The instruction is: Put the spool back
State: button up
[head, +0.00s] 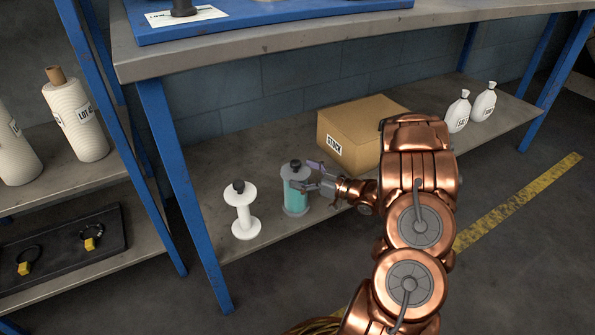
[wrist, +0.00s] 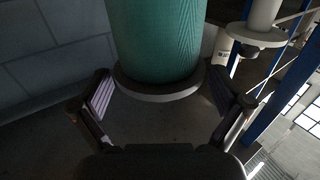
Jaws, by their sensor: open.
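A teal-wound spool (head: 297,196) with grey flanges and a dark top knob stands upright on the lower shelf of the blue-legged bench. My gripper (head: 307,177) is open at its right side, with its fingers reaching toward it. In the wrist view, the teal spool (wrist: 160,42) fills the top middle. There my open gripper (wrist: 160,95) has one finger at each side of the spool's grey flange, with small gaps showing. An empty white spool (head: 241,211) with a dark knob stands left of the teal spool.
A cardboard box (head: 358,135) labelled STOCK sits behind my gripper on the same shelf (head: 270,232). Two white bottles (head: 457,112) (head: 484,103) stand farther right. A blue bench leg (head: 185,195) rises at left. Yarn cones (head: 77,120) stand on the left rack.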

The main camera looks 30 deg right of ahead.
jog(key=p+v, duration=0.3)
jog(key=v, duration=0.7)
jog(key=w+d+g+h, duration=0.4)
jog(key=w+d+h, duration=0.3)
notch_tip(320, 180, up, 7)
jog(key=m+g+h, duration=0.3)
jog(key=g+h, duration=0.1)
jog(key=h, duration=0.2)
jog(key=s+a+r+g+y, duration=0.1)
jog(key=s+a+r+g, duration=0.1)
jog(key=s+a, duration=0.9)
jog(key=s+a+r+m+g+y, duration=0.1)
jog(key=s+a+g, duration=0.4)
jog(key=s+a, duration=0.7)
jog(key=s+a+r+m+g+y, duration=0.1)
jog(key=s+a+r+g+y, duration=0.1)
jog(key=s+a, duration=1)
jog(key=shift+a+r+g+y, duration=0.35)
jog(key=shift+a+g+y, duration=0.15)
jog(key=shift+a+g, duration=0.55)
jog(key=shift+d, duration=0.2)
